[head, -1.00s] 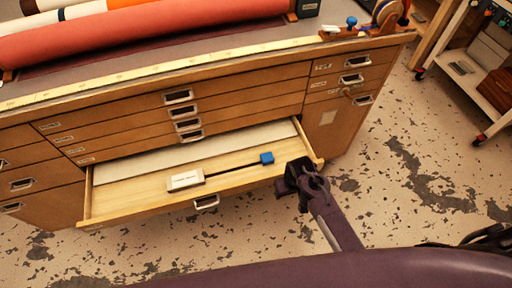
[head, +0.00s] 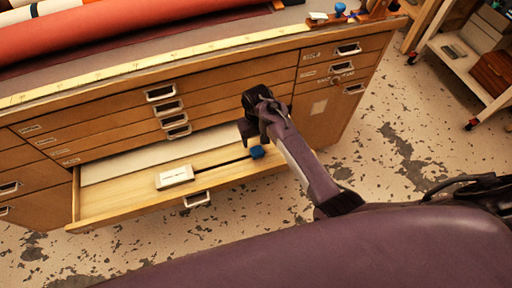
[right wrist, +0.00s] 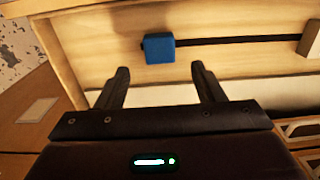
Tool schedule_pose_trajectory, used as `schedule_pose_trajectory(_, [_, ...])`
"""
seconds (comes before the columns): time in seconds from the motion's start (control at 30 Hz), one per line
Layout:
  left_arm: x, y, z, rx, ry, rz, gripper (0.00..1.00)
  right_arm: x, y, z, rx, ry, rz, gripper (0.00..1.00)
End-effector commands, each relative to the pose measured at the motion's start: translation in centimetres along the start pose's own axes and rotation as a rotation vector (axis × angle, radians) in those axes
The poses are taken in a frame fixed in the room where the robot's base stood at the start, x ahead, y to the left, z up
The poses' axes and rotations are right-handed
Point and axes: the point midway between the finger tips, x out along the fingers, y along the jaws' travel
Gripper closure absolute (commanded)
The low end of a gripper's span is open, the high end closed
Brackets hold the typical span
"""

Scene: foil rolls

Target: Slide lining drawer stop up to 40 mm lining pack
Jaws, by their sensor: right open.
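The drawer stop is a small blue block (head: 257,152) on a dark rail in the open wooden drawer (head: 120,204). It also shows in the right wrist view (right wrist: 159,48), at the end of the rail. The lining pack is a white labelled box (head: 174,177) lying in the drawer to the left of the stop, apart from it. Only its edge shows in the right wrist view (right wrist: 312,40). My right gripper (right wrist: 161,80) is open and empty, with its fingers short of the blue block. In the head view the right gripper (head: 248,128) hangs over the drawer's right part. My left gripper is not visible.
A pale sheet (head: 130,160) lies along the back of the drawer. Closed drawers with metal handles (head: 168,108) rise above it. Red fabric rolls (head: 110,35) lie on the cabinet top behind a yellow measuring strip (head: 150,66). A white cart (head: 462,62) stands at the far right.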

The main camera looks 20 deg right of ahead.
Motion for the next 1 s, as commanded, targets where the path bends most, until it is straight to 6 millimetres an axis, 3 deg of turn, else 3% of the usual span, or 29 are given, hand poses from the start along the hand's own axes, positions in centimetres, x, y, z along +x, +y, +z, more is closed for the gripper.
schedule_pose_trajectory(0.2, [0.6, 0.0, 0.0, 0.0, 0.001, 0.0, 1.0, 3.8, 0.1, 0.1, -0.001, -0.002, 0.001, 0.38])
schedule_pose_trajectory(0.4, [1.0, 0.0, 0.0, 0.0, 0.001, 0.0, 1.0, 6.2, 0.1, 0.1, 0.0, -0.001, 0.001, 0.38])
schedule_pose_trajectory(0.77, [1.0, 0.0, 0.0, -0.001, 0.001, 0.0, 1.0, 6.9, 0.1, 0.1, 0.0, 0.001, 0.0, 0.38])
schedule_pose_trajectory(1.0, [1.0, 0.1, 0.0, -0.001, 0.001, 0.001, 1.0, 6.9, 0.1, 0.1, 0.0, 0.001, 0.0, 0.67])
